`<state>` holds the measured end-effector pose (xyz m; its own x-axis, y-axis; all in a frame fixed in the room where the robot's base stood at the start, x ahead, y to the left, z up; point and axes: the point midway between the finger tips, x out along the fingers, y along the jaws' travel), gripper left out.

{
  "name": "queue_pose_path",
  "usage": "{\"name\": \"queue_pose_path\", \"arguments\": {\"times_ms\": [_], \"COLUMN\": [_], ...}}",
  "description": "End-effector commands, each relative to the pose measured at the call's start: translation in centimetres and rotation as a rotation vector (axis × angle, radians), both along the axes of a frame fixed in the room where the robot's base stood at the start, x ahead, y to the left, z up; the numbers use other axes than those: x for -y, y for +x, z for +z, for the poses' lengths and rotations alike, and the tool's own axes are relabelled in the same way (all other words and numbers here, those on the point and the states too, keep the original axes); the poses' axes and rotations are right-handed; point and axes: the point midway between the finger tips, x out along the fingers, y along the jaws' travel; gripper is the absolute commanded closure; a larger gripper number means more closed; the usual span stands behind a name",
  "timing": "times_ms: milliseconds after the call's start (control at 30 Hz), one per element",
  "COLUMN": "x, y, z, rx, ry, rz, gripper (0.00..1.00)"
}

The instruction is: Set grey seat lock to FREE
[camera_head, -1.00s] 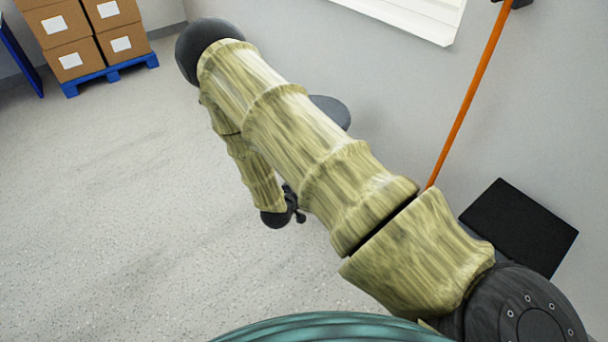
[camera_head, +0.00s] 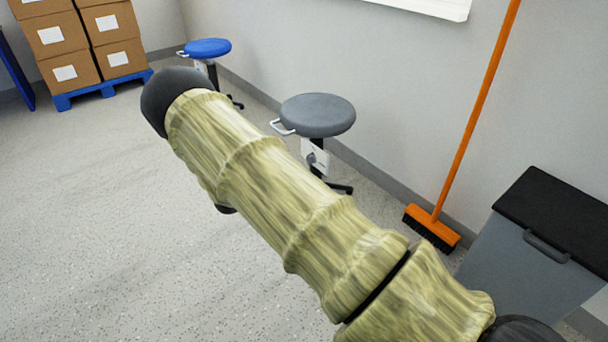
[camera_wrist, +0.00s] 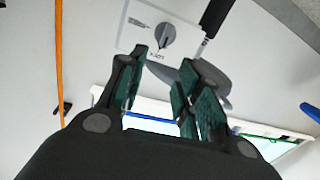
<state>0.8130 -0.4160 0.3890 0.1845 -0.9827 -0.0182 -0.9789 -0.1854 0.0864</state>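The grey stool (camera_head: 318,115) stands by the wall in the head view, with a white switch plate (camera_head: 316,157) below its seat. In the wrist view the white plate (camera_wrist: 128,38) carries a dark grey round knob (camera_wrist: 161,34) with a pointer. Small lettering lies beside the knob, too small to read surely. My gripper (camera_wrist: 163,72) is open and empty, its two green-padded fingers apart and pointing toward the plate. The knob shows just beyond the fingertips, and I see no contact. In the head view my arm hides my gripper.
A blue stool (camera_head: 207,48) stands behind the grey one. An orange broom (camera_head: 432,218) leans on the wall, beside a grey bin (camera_head: 525,265) with a black lid. Boxes (camera_head: 75,45) sit on a blue pallet (camera_head: 103,88) at the back left. Floor at left is clear.

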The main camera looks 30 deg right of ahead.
Motion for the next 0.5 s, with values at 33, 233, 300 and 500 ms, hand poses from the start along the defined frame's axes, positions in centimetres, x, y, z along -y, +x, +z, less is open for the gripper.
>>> {"name": "queue_pose_path", "arguments": {"times_ms": [33, 233, 300, 500], "x": [-0.35, -1.01, -1.15, -0.47], "y": [0.48, 1.21, 1.33, 1.47], "z": [-1.3, -1.75, -1.75, -1.75], "rx": [0.022, 0.073, 0.083, 0.09], "ry": [-0.004, -0.007, -0.006, -0.007], "rz": [-0.02, -0.087, -0.099, -0.11], "gripper": [0.66, 0.66, 0.66, 0.66]}}
